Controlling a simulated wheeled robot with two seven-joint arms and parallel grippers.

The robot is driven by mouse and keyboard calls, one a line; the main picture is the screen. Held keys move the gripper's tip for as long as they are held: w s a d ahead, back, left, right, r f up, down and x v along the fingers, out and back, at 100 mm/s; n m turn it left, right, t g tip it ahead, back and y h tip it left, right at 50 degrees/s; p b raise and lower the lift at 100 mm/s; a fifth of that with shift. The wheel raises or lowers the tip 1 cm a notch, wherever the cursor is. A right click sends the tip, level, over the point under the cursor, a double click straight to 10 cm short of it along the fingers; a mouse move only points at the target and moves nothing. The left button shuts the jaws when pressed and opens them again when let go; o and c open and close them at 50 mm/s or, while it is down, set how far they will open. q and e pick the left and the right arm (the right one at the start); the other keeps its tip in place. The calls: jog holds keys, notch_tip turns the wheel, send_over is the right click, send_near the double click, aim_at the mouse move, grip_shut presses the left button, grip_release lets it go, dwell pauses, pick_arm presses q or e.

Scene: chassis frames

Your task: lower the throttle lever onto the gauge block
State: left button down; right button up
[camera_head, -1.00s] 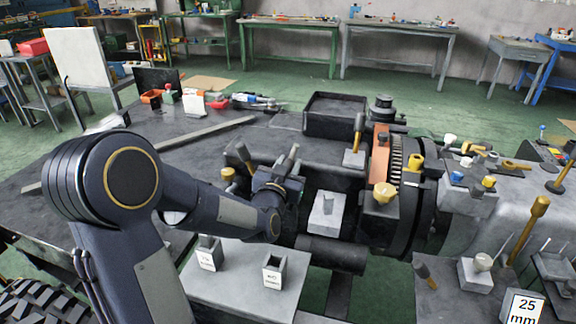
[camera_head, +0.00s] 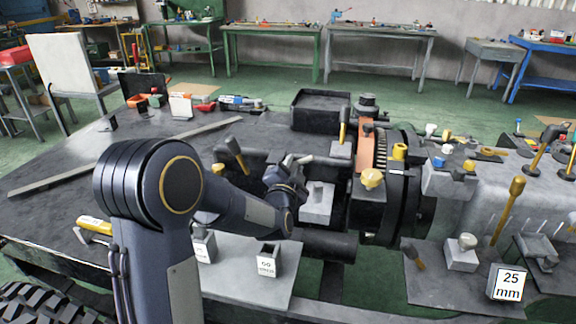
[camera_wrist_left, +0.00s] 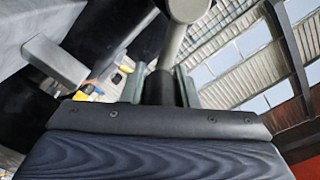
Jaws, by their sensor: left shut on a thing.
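My left gripper (camera_head: 292,178) is beside a light grey block (camera_head: 317,207) on the dark machine, near its upper left. A short grey rod (camera_head: 299,159), probably the throttle lever, shows at the jaws and tilts. In the left wrist view, my left gripper (camera_wrist_left: 160,88) is shut on a dark grip of the rod (camera_wrist_left: 172,40), which runs up to a rounded head. A pale bar-like piece (camera_wrist_left: 55,62) shows at left there, apart from the jaws. I cannot tell which piece is the gauge block; a block marked "25 mm" (camera_head: 508,284) stands at lower right. My right gripper is out of view.
A labelled open box (camera_head: 267,260) and a similar one stand on a grey plate (camera_head: 240,285) in front. A large ribbed ring (camera_head: 395,190) and yellow knobs lie right of the block. A yellow-handled hammer (camera_head: 95,225) lies at left.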

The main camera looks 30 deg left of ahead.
pick_arm(q)
jog(key=shift+w+d+f+m+b, duration=0.1)
jog(key=shift+d+f+m+b, duration=0.15)
jog(key=shift+f+m, duration=0.7)
jog(key=shift+d+f+m+b, duration=0.1)
jog(key=shift+d+f+m, duration=0.25)
jog(key=shift+m, duration=1)
jog(key=shift+a+f, duration=0.1)
jog(key=shift+f, duration=0.05)
jog(key=c, duration=1.1)
grip_release()
jog(key=v, duration=0.7)
jog(key=shift+s, duration=0.4)
